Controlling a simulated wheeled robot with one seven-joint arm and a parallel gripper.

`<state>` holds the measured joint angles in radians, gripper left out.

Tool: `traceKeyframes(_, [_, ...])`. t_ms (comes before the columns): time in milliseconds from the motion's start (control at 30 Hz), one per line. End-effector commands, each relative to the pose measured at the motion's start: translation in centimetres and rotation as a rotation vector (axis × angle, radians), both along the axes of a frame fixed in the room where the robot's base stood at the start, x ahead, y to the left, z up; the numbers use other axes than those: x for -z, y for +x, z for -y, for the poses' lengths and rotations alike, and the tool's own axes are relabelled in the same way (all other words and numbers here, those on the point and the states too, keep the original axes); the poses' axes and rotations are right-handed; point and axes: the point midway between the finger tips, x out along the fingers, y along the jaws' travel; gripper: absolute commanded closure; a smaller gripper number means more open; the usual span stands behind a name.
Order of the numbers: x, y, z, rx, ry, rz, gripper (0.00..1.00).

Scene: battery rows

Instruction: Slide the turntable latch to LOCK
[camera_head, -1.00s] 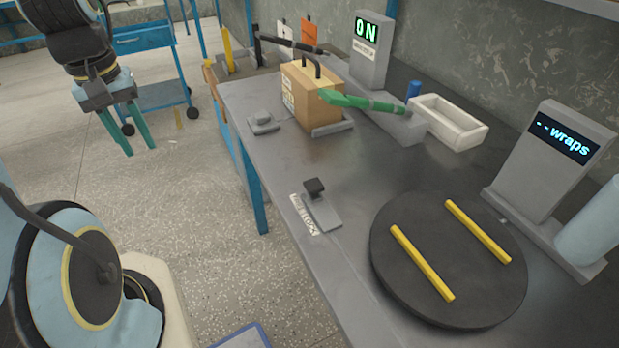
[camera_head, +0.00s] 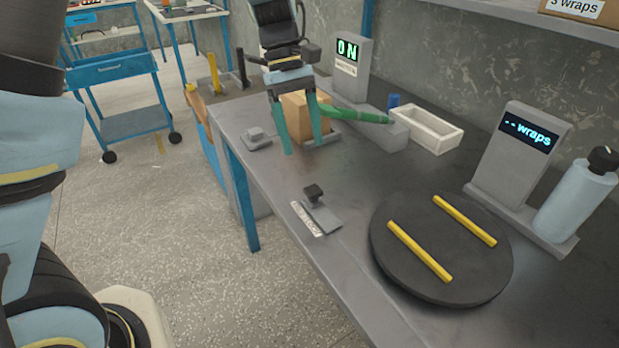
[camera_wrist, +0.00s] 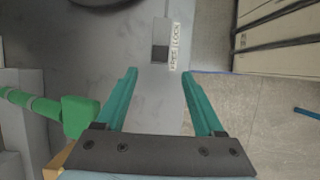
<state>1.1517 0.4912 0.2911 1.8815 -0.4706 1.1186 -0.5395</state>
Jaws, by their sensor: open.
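The latch is a grey plate with a dark square knob (camera_head: 313,192) near the table's front edge, beside the black round turntable (camera_head: 440,285) with its two yellow bars. A white label strip (camera_head: 307,219) lies along the latch. In the wrist view the knob (camera_wrist: 160,53) and the label (camera_wrist: 174,47), which reads FREE and LOCK, lie ahead of the fingers. The knob appears nearer the FREE end. My gripper (camera_head: 301,146) is open and empty, its green fingers pointing down in front of the cardboard box; it also shows in the wrist view (camera_wrist: 160,100), apart from the knob.
A white tray (camera_head: 428,131), a "wraps" display (camera_head: 518,165) and a pale blue bottle (camera_head: 577,200) line the back. The tabletop between box and latch is clear.

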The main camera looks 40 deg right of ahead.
Motion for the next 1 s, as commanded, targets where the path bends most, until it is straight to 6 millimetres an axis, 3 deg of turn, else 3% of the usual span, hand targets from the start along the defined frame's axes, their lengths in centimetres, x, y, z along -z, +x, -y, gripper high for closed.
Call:
traceKeyframes(300, [5.5,-2.3,-0.3,0.002,0.006,-0.002,0.3])
traceKeyframes(500, [7.6,-3.2,-0.3,0.002,0.002,-0.001,0.3])
traceKeyframes(900, [8.3,-3.4,-0.3,0.001,0.0,0.001,0.3])
traceKeyframes(1000, [8.3,-3.4,-0.3,0.001,0.0,0.001,0.41])
